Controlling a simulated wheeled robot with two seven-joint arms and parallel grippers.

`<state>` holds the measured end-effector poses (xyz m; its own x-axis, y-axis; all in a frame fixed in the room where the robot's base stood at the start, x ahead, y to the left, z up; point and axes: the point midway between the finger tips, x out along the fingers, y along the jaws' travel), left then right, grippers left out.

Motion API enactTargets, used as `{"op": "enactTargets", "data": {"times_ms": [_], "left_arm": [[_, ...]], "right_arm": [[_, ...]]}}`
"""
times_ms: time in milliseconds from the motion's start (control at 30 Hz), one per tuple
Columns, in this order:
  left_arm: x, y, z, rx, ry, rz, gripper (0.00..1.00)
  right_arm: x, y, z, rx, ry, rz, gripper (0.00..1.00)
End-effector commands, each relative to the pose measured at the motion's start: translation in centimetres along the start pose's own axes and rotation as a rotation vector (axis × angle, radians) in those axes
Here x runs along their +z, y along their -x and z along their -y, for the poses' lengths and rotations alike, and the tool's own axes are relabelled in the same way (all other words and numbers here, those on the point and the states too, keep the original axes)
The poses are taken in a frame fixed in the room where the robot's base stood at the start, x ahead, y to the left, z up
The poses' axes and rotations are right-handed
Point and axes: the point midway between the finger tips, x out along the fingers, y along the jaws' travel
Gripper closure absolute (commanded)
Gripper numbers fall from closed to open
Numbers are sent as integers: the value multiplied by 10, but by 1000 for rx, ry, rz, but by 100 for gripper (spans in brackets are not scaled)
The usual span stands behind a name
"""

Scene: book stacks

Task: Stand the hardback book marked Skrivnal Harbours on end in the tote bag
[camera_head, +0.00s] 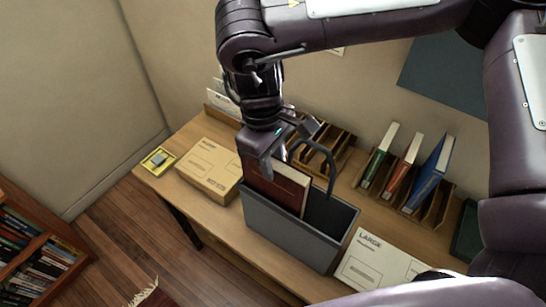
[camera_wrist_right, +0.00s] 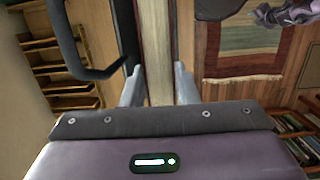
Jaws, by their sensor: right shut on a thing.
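The dark red hardback book (camera_head: 277,188) stands nearly upright, slightly tilted, in the left part of the grey tote bag (camera_head: 290,240). Its lower part is hidden inside the bag, and I cannot read its title. My right gripper (camera_head: 268,160) is shut on the book's upper part from above. In the right wrist view, the book's pale page edge (camera_wrist_right: 157,60) shows between the two fingers of my right gripper (camera_wrist_right: 158,88). A dark bag handle (camera_wrist_right: 85,45) arches beside the book. The right part of the bag looks empty. My left gripper is not in view.
A cardboard box (camera_head: 209,171) lies left of the bag, and a white box marked LARGE (camera_head: 380,262) lies to its right. A wooden rack behind holds a green book (camera_head: 379,158), a red book (camera_head: 402,166) and a blue book (camera_head: 428,175). A yellow tray (camera_head: 158,160) lies far left.

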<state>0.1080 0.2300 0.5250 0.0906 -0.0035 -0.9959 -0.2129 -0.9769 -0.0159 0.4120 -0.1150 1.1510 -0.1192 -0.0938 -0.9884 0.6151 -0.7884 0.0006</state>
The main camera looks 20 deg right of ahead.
Motion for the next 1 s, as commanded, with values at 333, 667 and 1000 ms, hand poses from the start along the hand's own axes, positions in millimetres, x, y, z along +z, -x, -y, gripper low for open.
{"op": "enactTargets", "data": {"times_ms": [333,667,1000], "left_arm": [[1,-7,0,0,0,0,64],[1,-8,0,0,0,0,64],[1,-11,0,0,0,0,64]], "right_arm": [[-2,-13,0,-1,-1,-2,100],[-3,-16,0,0,-1,-2,100],[-4,-21,0,-1,-1,-1,100]]}}
